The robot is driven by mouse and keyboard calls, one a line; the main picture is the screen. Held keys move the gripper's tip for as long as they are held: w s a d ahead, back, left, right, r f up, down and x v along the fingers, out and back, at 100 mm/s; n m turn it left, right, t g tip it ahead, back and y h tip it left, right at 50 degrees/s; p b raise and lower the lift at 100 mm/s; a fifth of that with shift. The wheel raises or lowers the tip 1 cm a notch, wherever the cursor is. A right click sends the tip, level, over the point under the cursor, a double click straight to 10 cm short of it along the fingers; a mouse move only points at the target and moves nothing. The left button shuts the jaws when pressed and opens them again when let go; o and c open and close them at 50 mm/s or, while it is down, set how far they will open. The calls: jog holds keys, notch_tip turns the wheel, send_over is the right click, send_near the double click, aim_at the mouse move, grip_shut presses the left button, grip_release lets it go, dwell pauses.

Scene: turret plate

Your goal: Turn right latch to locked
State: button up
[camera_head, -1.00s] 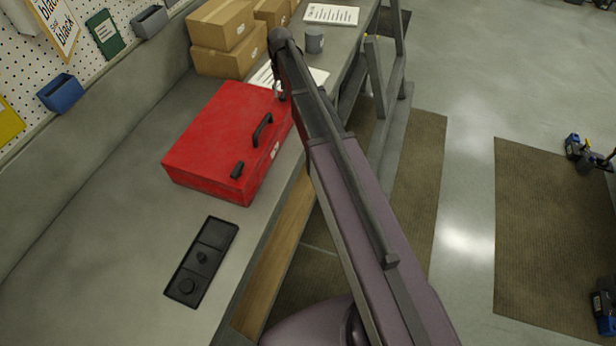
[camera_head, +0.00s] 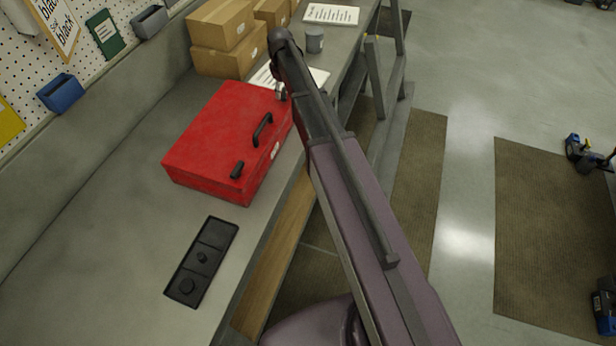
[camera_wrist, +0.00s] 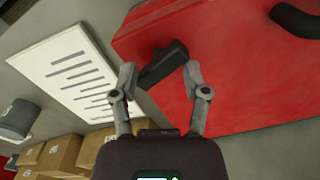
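The red case (camera_head: 225,135) lies on the grey workbench with a black handle (camera_head: 262,130) along its aisle-side edge. A black latch (camera_head: 237,170) shows at the near end of that edge. The other black latch (camera_wrist: 164,66), at the far end, shows in the wrist view and is hidden behind my gripper in the head view. My gripper (camera_wrist: 160,74) is open, its two grey fingertips on either side of this far latch. The latch sits tilted between them; I cannot tell whether either fingertip touches it.
A white printed sheet (camera_wrist: 78,72) lies beside the case. Cardboard boxes (camera_head: 225,40) and a grey cup (camera_head: 315,40) stand beyond it. A black tray (camera_head: 203,262) lies at the near side. The bench (camera_head: 110,240) is clear left of the tray.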

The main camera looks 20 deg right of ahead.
jog(key=n, duration=0.4)
jog(key=shift+r+p, duration=0.35)
notch_tip(320, 180, up, 13)
jog(key=p, duration=1.3)
jog(key=s+f+m+b, duration=1)
jog(key=s+f+b, duration=1.5)
jog(key=s, duration=0.3)
jog(key=shift+s+f, duration=0.15)
jog(key=shift+s, duration=0.15)
jog(key=shift+d, duration=0.1)
dwell(0.3)
jog(key=w+r+n+p, duration=0.1)
jog(key=w+r+p, duration=2.4)
jog(key=w, duration=0.3)
jog(key=shift+w+r, duration=0.2)
jog(key=shift+w, duration=0.1)
